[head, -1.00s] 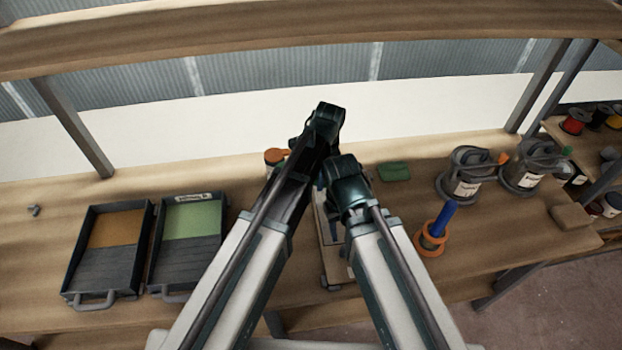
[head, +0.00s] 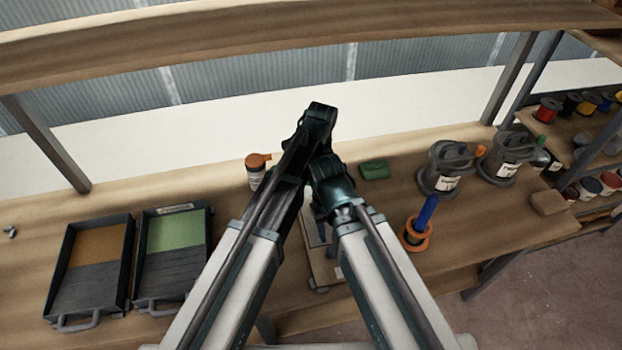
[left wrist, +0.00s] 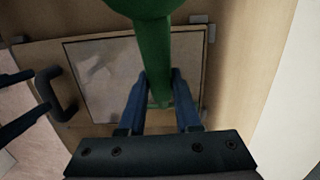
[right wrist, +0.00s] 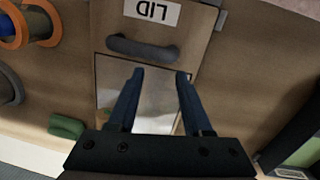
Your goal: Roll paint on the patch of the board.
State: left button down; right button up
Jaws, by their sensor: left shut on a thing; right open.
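The board (left wrist: 215,60) lies on the bench, mostly hidden by my arms in the head view, where its near part (head: 323,268) shows. Its grey, shiny patch (left wrist: 95,75) also shows in the right wrist view (right wrist: 155,100). The board has a dark handle (right wrist: 142,47) and a label reading LID. My left gripper (left wrist: 158,75) is shut on a green handle (left wrist: 150,30), seemingly the paint roller's, over the patch. The roller head cannot be made out. My right gripper (right wrist: 155,75) is open and empty, over the patch's side of the board.
A tray with brown paint (head: 72,290) and a tray with green paint (head: 150,285) stand at the left. An orange-capped bottle (head: 256,177), a green block (head: 375,170), a blue-handled orange spool (head: 415,235) and two grey pots (head: 443,172) surround the arms. A wooden shelf beam (head: 150,50) crosses above.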

pick_arm(q)
jog(key=shift+w+d, duration=0.35)
jog(key=shift+d, duration=0.5)
pick_arm(e)
jog(key=shift+a, duration=0.6)
pick_arm(q)
jog(key=shift+s+a+f, duration=0.1)
jog(key=shift+s+a, duration=0.15)
jog(key=shift+a, duration=0.45)
jog(key=shift+s+a, duration=0.2)
jog(key=shift+a, duration=0.45)
pick_arm(e)
jog(key=shift+f, duration=0.1)
pick_arm(q)
jog(key=shift+s+a, duration=0.25)
jog(key=shift+a, duration=0.25)
jog(key=shift+s+a, duration=0.1)
jog(key=shift+a, duration=0.05)
pick_arm(e)
jog(key=shift+d, duration=0.1)
pick_arm(q)
jog(key=shift+a, duration=0.2)
jog(key=shift+s+a, duration=0.15)
jog(key=shift+a, duration=0.8)
jog(key=shift+s+a, duration=0.2)
jog(key=shift+a, duration=0.8)
jog(key=shift+s+a, duration=0.15)
jog(key=shift+a, duration=0.8)
